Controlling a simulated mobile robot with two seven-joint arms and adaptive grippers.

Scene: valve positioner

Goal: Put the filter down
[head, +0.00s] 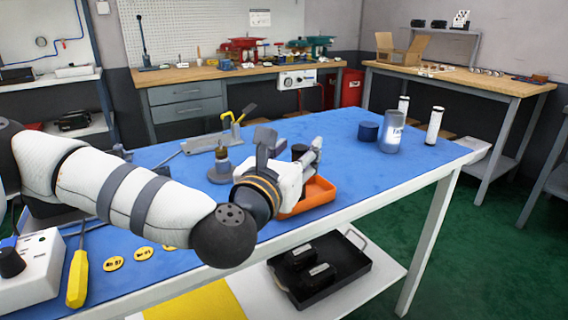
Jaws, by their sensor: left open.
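My left gripper (290,143) reaches over the orange tray (322,193) on the blue-topped bench, with its fingers spread apart. A small dark cylinder (299,152) shows between or behind the fingers; I cannot tell whether it touches them. No piece is clearly labelled as the filter. My right gripper is out of view.
A grey-blue canister (392,132) and a blue cap (368,131) stand right of the gripper. A brass-topped fitting (222,165) stands just left. A yellow screwdriver (78,275) and yellow discs (113,264) lie front left. The blue top (345,160) is clear between tray and canister.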

